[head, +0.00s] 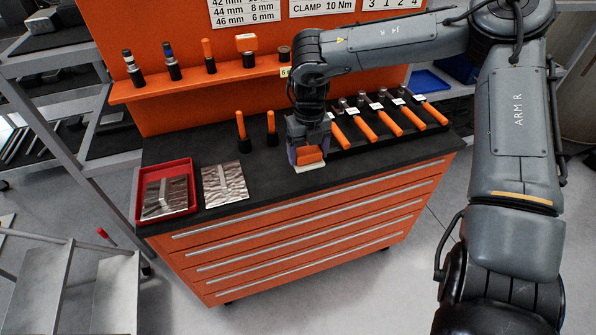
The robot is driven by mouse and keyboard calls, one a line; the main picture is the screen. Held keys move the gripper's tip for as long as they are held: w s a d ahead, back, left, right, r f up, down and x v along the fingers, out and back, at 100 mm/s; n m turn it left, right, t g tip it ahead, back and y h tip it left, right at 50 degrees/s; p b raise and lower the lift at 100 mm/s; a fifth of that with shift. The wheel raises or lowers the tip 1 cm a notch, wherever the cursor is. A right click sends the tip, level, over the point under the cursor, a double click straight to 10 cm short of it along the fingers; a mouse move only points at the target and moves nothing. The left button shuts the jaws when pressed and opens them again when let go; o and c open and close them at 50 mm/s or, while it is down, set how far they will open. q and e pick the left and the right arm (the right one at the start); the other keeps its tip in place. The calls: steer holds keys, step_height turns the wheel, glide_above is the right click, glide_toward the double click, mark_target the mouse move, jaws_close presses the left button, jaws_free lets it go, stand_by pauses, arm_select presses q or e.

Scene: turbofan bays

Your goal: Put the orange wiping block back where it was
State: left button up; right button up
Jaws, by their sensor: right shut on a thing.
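The orange wiping block (309,156) is between the jaws of my right gripper (309,150), near the front edge of the black top of the orange tool cabinet. My right gripper points down and is shut on the block. A pale flat piece (309,168) shows directly under the block; I cannot tell whether it is part of the block or a separate pad. I cannot tell whether the block touches the surface. My left gripper is not in view.
Orange-handled tools (383,122) lie in a black rack right of the gripper. Two upright orange-handled tools (271,127) stand to its left. A red tray (192,209) and a metal plate (237,193) lie further left. An orange shelf (190,85) stands behind.

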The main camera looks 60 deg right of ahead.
steer(key=shift+w+a+f+b, duration=0.15)
steer(key=shift+a+f+b, duration=0.1)
steer(key=shift+f, duration=0.15)
steer(key=shift+w+a+f+b, duration=0.1)
steer(key=shift+w+f+b, duration=0.05)
steer(key=shift+f+b, duration=0.15)
steer(key=shift+w+d+f, duration=0.15)
steer(key=shift+w+f, duration=0.05)
steer(key=shift+f, duration=0.05)
steer(key=w+d+f, duration=0.1)
steer(key=w+f, duration=0.1)
steer(key=w, duration=0.1)
steer(key=w+d+f+b, duration=0.1)
steer(key=w+d+f, duration=0.1)
steer(key=w, duration=0.1)
steer(key=w+d+f, duration=0.2)
steer(key=w, duration=0.1)
steer(key=shift+w+d+f+b, duration=0.15)
steer(key=shift+w+f+b, duration=0.15)
steer(key=shift+w+b, duration=0.1)
steer(key=shift+f+b, duration=0.3)
steer(key=shift+f, duration=1.7)
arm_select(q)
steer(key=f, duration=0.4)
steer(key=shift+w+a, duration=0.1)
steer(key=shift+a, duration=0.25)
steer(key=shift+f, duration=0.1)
